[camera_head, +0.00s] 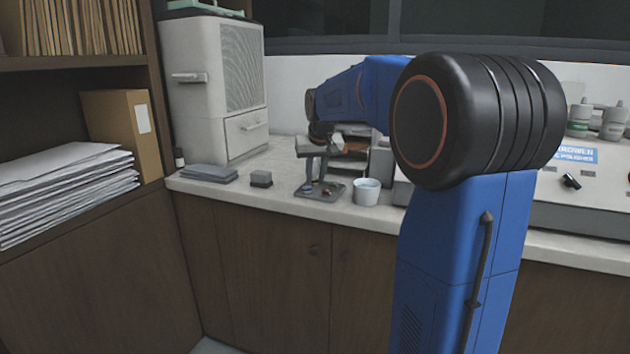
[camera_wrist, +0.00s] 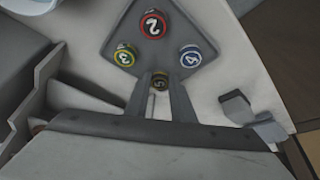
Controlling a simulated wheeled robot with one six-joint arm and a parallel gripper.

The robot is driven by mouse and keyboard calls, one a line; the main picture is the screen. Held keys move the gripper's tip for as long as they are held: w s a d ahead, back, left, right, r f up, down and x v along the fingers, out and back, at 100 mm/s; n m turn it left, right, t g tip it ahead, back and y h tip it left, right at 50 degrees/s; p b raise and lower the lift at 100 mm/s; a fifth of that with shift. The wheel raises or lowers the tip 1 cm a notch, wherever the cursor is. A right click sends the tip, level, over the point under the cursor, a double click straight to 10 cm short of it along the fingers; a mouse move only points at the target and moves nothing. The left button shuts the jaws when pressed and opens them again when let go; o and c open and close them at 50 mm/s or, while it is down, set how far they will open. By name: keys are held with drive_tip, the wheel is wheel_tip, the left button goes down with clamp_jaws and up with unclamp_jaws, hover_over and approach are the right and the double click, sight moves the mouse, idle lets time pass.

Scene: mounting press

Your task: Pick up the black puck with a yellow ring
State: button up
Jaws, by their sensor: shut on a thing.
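My gripper (camera_wrist: 161,84) points down over a small dark tray (camera_wrist: 127,27) and is shut on a small dark puck (camera_wrist: 160,81) marked 5. Its ring looks dull yellow-brown in shadow. Whether it touches the tray is unclear. On the tray stand a puck with a red ring (camera_wrist: 152,26) marked 2, a puck with a yellow-green ring (camera_wrist: 124,56) marked 3, and a puck with a blue ring (camera_wrist: 190,57) marked 4. In the head view my gripper (camera_head: 316,184) is above the tray (camera_head: 334,194); the held puck cannot be made out there.
A white cup (camera_head: 367,191) stands just right of the tray. A small grey block (camera_head: 261,179) and flat grey slabs (camera_head: 209,173) lie to the left. A large white machine (camera_head: 213,85) is behind them. The counter's front edge (camera_head: 285,207) is close to the tray.

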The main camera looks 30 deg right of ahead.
sight(315, 181)
wheel_tip(315, 181, up, 10)
idle(0.5)
drive_tip(key=shift+o, duration=0.5)
drive_tip(key=shift+f, duration=0.1)
drive_tip(key=shift+s, duration=0.1)
drive_tip(key=shift+c, duration=0.3)
